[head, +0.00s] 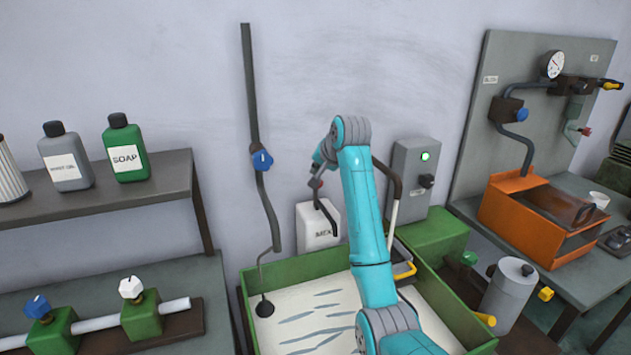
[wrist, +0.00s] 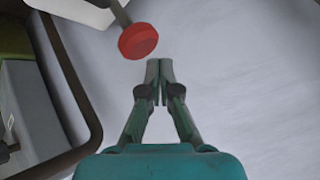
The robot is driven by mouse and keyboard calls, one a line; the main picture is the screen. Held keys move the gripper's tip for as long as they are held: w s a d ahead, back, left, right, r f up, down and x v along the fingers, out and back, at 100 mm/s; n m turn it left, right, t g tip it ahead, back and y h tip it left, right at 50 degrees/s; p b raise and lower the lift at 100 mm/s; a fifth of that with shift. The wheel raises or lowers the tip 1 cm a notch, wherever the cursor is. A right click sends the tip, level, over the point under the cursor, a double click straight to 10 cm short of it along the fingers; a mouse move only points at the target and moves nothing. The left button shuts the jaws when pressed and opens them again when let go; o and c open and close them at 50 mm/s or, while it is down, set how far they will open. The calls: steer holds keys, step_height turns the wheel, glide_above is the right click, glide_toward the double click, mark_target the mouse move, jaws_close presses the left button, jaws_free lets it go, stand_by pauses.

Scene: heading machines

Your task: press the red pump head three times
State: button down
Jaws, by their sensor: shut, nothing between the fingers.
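The red pump head (head: 316,184) sits on a thin stem above a white container (head: 316,232) with a dark-lettered label, by the wall in the head view. In the wrist view the round red pump head (wrist: 138,42) is near the top, left of my fingertips. My gripper (wrist: 158,80) is shut and empty, with its tips together. A small gap shows between the tips and the red head in that picture, and I see no contact. In the head view my gripper is small and partly hidden by my wrist, close to the red head.
A green tank (head: 243,312) of pale liquid stands below my arm. A grey switch box (head: 412,165) with a green light and a dark curved pipe (head: 393,200) are right of the pump. A hanging pipe with a blue valve (head: 262,160) is to the left.

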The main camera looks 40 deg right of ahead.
steer(key=shift+f, duration=0.1)
stand_by(0.3)
steer(key=shift+f, duration=0.3)
steer(key=shift+f, duration=1.3)
stand_by(1.7)
steer(key=shift+r, duration=1.65)
steer(key=shift+r, duration=0.1)
steer(key=shift+r, duration=2.45)
